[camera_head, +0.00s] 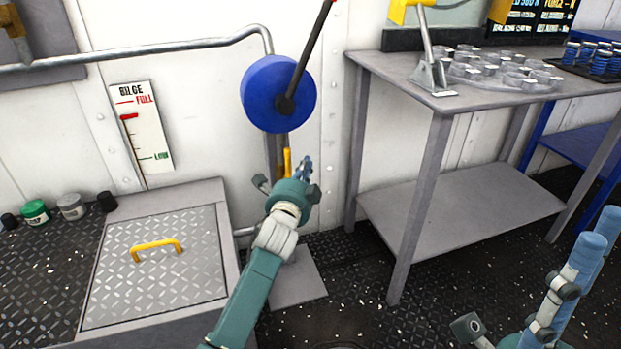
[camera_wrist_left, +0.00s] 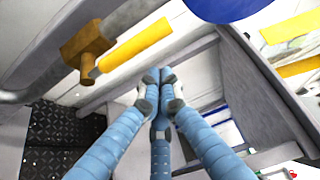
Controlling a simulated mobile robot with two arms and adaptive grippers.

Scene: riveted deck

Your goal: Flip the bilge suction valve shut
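The bilge suction valve shows in the left wrist view as a brass body (camera_wrist_left: 85,48) on a grey pipe, with a yellow lever (camera_wrist_left: 135,45) angled up and right. In the head view, the yellow lever (camera_head: 287,162) stands upright below the blue wheel, just above my left gripper. My left gripper (camera_head: 305,166) has its blue fingers drawn together; the left wrist view shows the fingertips (camera_wrist_left: 164,82) meeting, with nothing between them. The lever appears beyond and left of the tips; contact cannot be told. My right gripper (camera_head: 600,228) is cut off at bottom right, its opening unclear.
A blue wheel (camera_head: 258,88) with a long dark lever is above my left gripper. A grey table (camera_head: 400,72) with metal parts stands right. A bilge gauge (camera_head: 142,130) is on the wall.

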